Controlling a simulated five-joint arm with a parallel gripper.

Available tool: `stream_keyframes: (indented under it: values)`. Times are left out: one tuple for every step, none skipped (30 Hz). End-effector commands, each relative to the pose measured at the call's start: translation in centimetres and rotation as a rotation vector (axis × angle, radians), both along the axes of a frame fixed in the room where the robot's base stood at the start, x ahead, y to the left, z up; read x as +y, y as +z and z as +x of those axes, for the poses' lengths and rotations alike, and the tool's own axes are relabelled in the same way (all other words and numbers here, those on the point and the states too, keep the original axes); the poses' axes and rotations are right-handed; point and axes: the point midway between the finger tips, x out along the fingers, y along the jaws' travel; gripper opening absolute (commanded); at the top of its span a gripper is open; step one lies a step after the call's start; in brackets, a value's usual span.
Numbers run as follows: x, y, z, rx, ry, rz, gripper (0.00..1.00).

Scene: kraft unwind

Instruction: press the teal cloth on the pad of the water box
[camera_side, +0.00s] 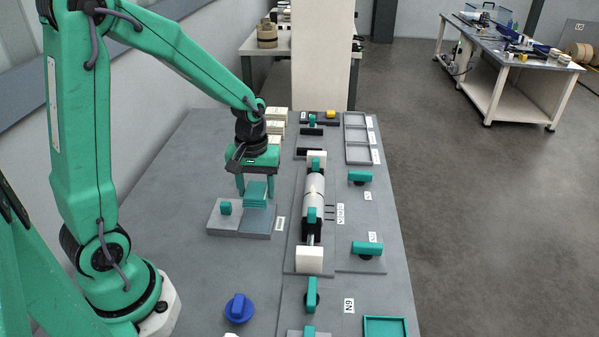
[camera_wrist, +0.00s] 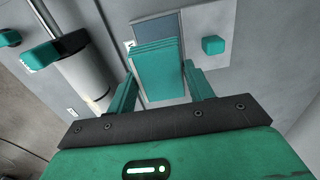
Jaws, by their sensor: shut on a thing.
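The teal cloth (camera_side: 256,190) is a folded, layered block held between the fingers of my gripper (camera_side: 255,184). In the wrist view the cloth (camera_wrist: 158,68) hangs between the two teal fingertips (camera_wrist: 160,90). The water box (camera_side: 222,222) is a low grey block with a small teal knob (camera_side: 225,208) on its left part. Its darker pad (camera_side: 258,221) is on the right part, and its edge also shows in the wrist view (camera_wrist: 157,27). The cloth is over the pad; I cannot tell whether its lower edge touches it.
A roller (camera_side: 313,195) between white blocks, with teal handles, stands just right of the water box. Pale stacked blocks (camera_side: 276,120) lie behind my gripper. A blue knob (camera_side: 239,308) is nearer the front. Bare table (camera_side: 190,190) lies left of the box.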

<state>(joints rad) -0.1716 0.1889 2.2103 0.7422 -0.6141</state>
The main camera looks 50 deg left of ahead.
Motion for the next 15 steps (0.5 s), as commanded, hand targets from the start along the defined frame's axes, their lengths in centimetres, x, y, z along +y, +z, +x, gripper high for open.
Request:
stream_keyframes:
  values:
    - [0.0,0.0,-0.1,0.000,0.000,0.000,0.34]
    - [0.0,-0.1,-0.2,0.000,0.000,0.000,0.34]
    - [0.0,-0.1,-0.2,0.000,0.000,0.000,0.34]
    - [0.0,-0.1,-0.2,0.000,0.000,0.000,0.34]
    - [0.0,-0.1,-0.2,0.000,0.000,0.000,0.34]
    - [0.0,-0.1,-0.2,0.000,0.000,0.000,0.34]
    - [0.0,-0.1,-0.2,0.000,0.000,0.000,0.34]
    - [0.0,-0.2,-0.2,0.001,0.000,-0.001,0.34]
    - [0.0,-0.3,-0.2,0.001,0.000,0.000,0.34]
    - [0.0,-0.3,-0.2,0.001,0.000,0.000,0.34]
    - [0.0,-0.4,-0.2,0.001,0.000,0.000,0.34]
    - [0.0,-0.6,-0.2,0.001,0.000,0.000,0.34]
    - [0.0,-0.7,-0.2,0.001,0.000,-0.001,0.34]
    - [0.0,-0.9,-0.2,0.001,0.000,-0.001,0.34]
    - [0.0,-1.1,-0.2,0.001,0.000,0.000,0.34]
